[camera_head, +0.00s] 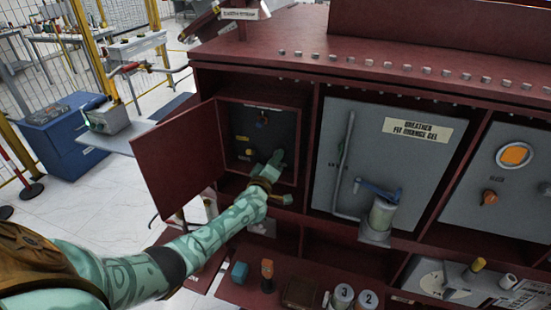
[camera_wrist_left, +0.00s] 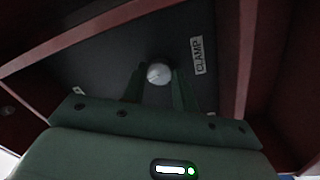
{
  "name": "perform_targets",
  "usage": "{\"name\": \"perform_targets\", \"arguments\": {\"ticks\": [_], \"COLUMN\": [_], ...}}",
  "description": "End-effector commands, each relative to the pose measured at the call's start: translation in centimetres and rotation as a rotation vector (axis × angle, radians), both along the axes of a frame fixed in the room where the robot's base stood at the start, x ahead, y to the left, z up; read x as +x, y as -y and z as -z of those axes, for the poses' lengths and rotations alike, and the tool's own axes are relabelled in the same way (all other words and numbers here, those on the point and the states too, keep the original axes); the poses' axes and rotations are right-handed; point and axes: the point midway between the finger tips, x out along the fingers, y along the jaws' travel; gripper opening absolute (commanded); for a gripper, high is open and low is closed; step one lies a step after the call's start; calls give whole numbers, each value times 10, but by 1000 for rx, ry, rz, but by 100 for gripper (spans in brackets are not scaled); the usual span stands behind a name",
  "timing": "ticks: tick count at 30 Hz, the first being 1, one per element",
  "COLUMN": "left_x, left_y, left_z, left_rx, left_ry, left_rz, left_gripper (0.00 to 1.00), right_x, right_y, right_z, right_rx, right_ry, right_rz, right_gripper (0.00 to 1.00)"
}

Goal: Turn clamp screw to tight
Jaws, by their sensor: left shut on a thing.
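The clamp screw (camera_wrist_left: 158,73) shows in the left wrist view as a round pale metal head with a slot-like line, on a dark panel beside a white CLAMP label (camera_wrist_left: 198,56). My left gripper (camera_wrist_left: 159,84) has one finger on each side of the screw head and is shut on it. In the head view my left gripper (camera_head: 276,160) reaches into the open red compartment (camera_head: 230,110), at the lower right of its dark panel. There the hand hides the screw. My right gripper is in neither view.
The compartment's red door (camera_head: 178,150) stands open to the left of my arm. Compartment walls close in around the hand. Several small items, including numbered jars (camera_head: 343,295), stand on the shelf below.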

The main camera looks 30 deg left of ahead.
Motion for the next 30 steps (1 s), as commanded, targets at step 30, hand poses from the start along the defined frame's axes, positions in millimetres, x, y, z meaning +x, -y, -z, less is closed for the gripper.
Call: {"name": "perform_targets", "arguments": {"ticks": [30], "left_x": [-1], "left_y": [1], "left_z": [4], "left_rx": [230], "left_ry": [-63], "left_rz": [4], "left_gripper": [31], "right_x": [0], "right_y": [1], "right_z": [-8], "right_rx": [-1], "right_ry": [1], "right_rz": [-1], "right_gripper": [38]}}
